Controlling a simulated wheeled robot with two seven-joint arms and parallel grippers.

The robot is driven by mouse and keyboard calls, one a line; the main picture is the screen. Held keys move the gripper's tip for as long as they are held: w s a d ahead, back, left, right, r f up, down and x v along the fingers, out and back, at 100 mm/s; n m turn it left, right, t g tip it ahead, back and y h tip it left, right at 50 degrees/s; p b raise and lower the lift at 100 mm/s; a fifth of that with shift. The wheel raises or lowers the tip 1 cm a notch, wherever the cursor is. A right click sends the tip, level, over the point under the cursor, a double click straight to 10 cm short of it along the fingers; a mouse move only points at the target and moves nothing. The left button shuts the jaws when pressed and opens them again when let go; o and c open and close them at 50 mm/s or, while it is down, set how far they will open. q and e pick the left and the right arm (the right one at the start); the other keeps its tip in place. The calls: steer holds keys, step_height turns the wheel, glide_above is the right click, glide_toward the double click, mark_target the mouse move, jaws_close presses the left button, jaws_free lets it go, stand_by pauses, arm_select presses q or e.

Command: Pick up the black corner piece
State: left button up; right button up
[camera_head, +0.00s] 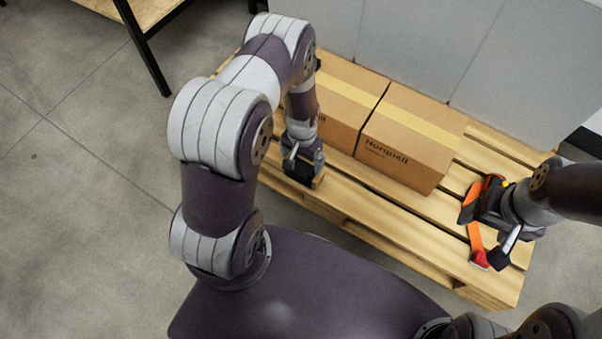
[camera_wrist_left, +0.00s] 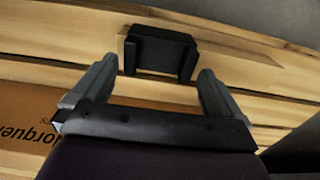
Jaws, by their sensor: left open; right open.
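The black corner piece (camera_wrist_left: 160,52) lies on a wooden pallet slat in the left wrist view, with its two side walls towards my left gripper (camera_wrist_left: 158,70). That gripper is open, with one finger to either side of the piece and the fingertips just short of it or beside it; I cannot tell whether they touch. In the head view my left gripper (camera_head: 304,162) is low over the pallet's near left part, in front of the boxes. My right gripper (camera_head: 490,228) is open over the pallet's right end, at an orange, red and black item (camera_head: 475,240).
Two cardboard boxes (camera_head: 410,137) stand on the wooden pallet (camera_head: 375,215), behind my left gripper. Grey panels (camera_head: 430,45) rise behind them. A table with a black leg (camera_head: 145,55) stands at the upper left. The slats in front of the boxes are mostly clear.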

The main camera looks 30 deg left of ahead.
mark_target(302, 170)
arm_select(q)
step_height(302, 170, down, 3)
steer(key=shift+r, duration=0.25)
steer(key=c, duration=0.7)
